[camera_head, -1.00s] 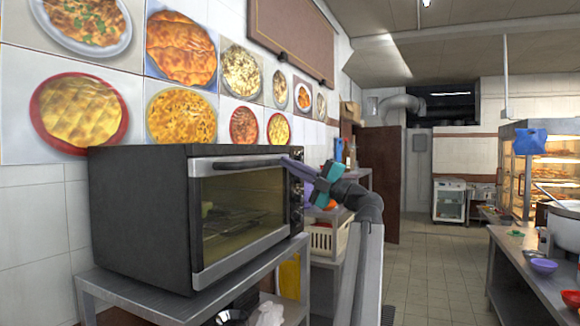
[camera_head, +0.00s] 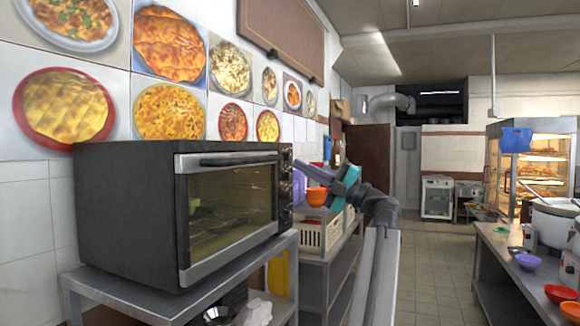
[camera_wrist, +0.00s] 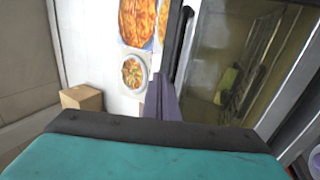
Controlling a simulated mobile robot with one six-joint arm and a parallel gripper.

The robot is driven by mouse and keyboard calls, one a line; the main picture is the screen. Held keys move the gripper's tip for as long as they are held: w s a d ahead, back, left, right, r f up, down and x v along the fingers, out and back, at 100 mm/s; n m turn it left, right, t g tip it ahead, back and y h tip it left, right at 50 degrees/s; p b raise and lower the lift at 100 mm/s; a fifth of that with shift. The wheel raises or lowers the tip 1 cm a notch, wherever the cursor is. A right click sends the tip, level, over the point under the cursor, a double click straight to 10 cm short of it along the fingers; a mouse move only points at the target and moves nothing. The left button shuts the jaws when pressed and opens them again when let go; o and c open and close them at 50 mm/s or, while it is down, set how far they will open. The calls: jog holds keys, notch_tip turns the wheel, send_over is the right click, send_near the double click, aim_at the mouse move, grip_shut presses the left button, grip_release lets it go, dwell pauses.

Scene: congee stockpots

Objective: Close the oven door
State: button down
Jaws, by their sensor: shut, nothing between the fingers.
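The black toaster oven (camera_head: 125,215) stands on a metal table at left in the head view. Its glass door (camera_head: 230,205) is upright against the front and looks shut; a tiny gap cannot be ruled out. The dark handle (camera_head: 238,160) runs along the door's top. My gripper (camera_head: 298,163) is shut and empty, its purple fingers just right of the oven's knob panel (camera_head: 286,188). In the wrist view the shut fingers (camera_wrist: 162,98) point forward beside the dark handle (camera_wrist: 180,45), and the glass door (camera_wrist: 220,65) shows at right. Whether they touch the oven is unclear.
The oven's metal table (camera_head: 150,300) has items on its lower shelf. A shelf unit behind my arm holds a white basket (camera_head: 322,235) and an orange bowl (camera_head: 316,196). A counter with bowls (camera_head: 510,265) stands at right. The tiled floor (camera_head: 435,265) between is clear.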

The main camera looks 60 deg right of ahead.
jog(key=s+f, duration=0.1)
jog(key=s, duration=0.5)
jog(key=shift+d+b, duration=0.2)
jog(key=shift+b, duration=0.1)
jog(key=shift+f, duration=0.1)
